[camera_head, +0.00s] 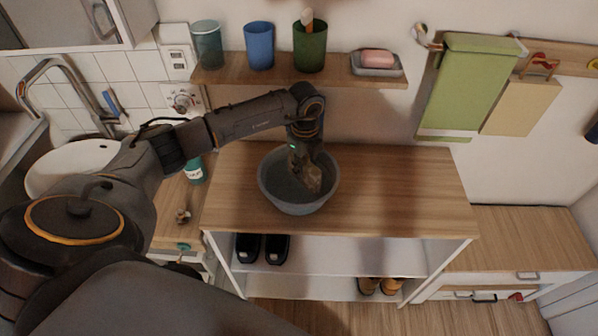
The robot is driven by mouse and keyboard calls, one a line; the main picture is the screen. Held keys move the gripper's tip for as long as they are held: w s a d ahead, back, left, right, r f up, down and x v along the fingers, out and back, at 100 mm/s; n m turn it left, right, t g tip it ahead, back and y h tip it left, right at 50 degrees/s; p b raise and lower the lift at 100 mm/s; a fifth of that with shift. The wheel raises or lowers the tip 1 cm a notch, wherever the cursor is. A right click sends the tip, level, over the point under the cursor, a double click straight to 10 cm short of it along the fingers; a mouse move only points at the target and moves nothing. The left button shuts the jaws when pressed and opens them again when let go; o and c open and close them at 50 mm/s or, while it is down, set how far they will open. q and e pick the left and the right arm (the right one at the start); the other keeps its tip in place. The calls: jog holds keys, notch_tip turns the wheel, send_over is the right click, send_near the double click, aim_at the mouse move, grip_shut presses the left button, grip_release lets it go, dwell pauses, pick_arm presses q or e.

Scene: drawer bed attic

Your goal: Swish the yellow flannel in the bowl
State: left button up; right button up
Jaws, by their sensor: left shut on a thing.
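The grey-blue bowl (270,190) stands on the wooden top of the shelf unit. My left gripper (308,172) reaches down inside the bowl, toward its right side. It is shut on a small crumpled tan-yellow cloth (314,180), which looks like the yellow flannel. The cloth is low in the bowl; its lower edge and any water are hard to make out. My right gripper is out of view.
A wall shelf (290,76) above holds several cups and a pink soap (378,56) in a dish. The wooden top (400,190) right of the bowl is clear.

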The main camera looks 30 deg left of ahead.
pick_arm(q)
jog(key=shift+s+a, duration=0.35)
jog(key=shift+a, duration=0.2)
jog(key=shift+a, duration=0.1)
dwell(0.3)
jog(key=shift+w+d, duration=0.5)
jog(key=shift+d, duration=0.35)
jog(key=shift+s+a, duration=0.5)
jog(key=shift+a, duration=0.25)
